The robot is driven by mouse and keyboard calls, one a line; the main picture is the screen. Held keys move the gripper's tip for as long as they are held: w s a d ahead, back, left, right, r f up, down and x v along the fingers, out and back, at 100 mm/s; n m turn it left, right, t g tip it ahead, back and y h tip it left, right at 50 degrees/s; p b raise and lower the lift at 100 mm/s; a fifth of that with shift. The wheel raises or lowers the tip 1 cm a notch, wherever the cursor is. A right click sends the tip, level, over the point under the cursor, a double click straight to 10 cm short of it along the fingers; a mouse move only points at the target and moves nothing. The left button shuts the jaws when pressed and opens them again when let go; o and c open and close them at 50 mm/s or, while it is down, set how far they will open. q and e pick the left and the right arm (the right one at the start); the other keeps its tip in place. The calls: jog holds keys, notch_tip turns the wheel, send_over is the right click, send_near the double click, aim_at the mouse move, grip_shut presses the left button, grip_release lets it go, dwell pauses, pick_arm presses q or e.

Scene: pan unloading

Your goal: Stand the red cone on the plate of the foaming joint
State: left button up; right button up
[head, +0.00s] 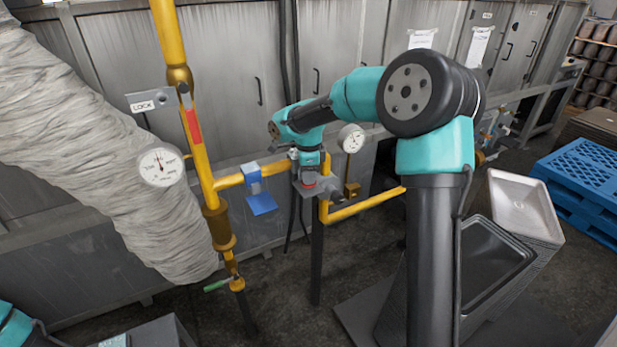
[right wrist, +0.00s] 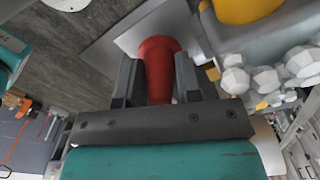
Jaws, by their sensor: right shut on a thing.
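The red cone (right wrist: 158,65) is between the two dark fingers of my right gripper (right wrist: 157,88) in the right wrist view. In the head view the right gripper (head: 309,174) points down, and a little of the red cone (head: 309,184) shows below it. A light grey plate (right wrist: 122,42) lies just beyond the cone; whether they touch, I cannot tell. White foam blobs (right wrist: 268,79) cluster beside the plate near a yellow pipe part (right wrist: 240,10). The foaming joint is mostly hidden behind the gripper in the head view. My left gripper is not visible.
A blue bracket (head: 262,203) hangs on the yellow pipe (head: 205,165) to the left of the gripper. Dial gauges (head: 160,167) (head: 351,138) stand on either side. A wrapped grey duct (head: 80,130) fills the left. Trays (head: 520,203) and blue pallets (head: 585,175) are at right.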

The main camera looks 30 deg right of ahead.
jog(key=shift+f, duration=0.6)
jog(key=shift+f, duration=0.15)
jog(key=o, duration=0.9)
jog(key=shift+o, duration=0.2)
notch_tip(320, 180, up, 12)
jog(key=shift+r, duration=0.15)
